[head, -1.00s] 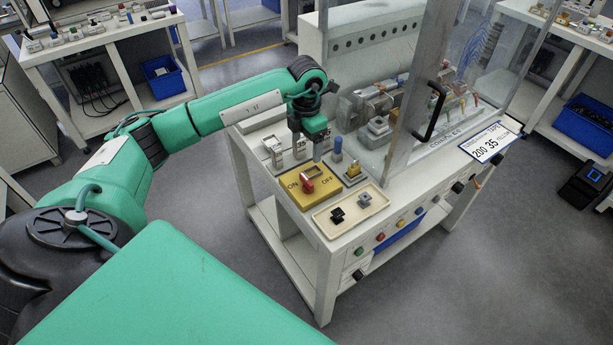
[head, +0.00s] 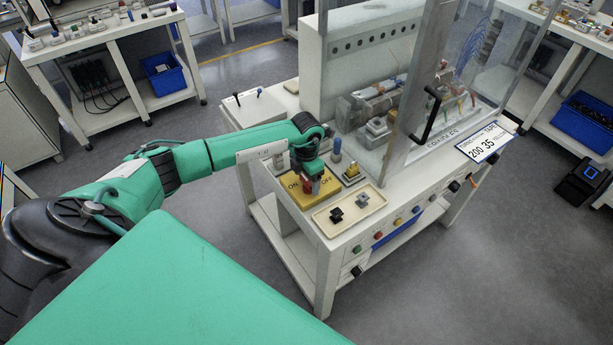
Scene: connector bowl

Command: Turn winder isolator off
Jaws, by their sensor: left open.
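The winder isolator is a yellow box (head: 303,203) on the near left part of the white machine bench. Its ON label shows at the left and part of its OFF label at the right. My left gripper (head: 312,188) points down right over the middle of the box, with its jaws open at the red knob (head: 307,182). The knob is mostly hidden by the gripper, so I cannot tell which way it points or whether the fingers touch it. My right gripper is not in view.
A clear guard with a black handle (head: 430,115) rises to the right.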

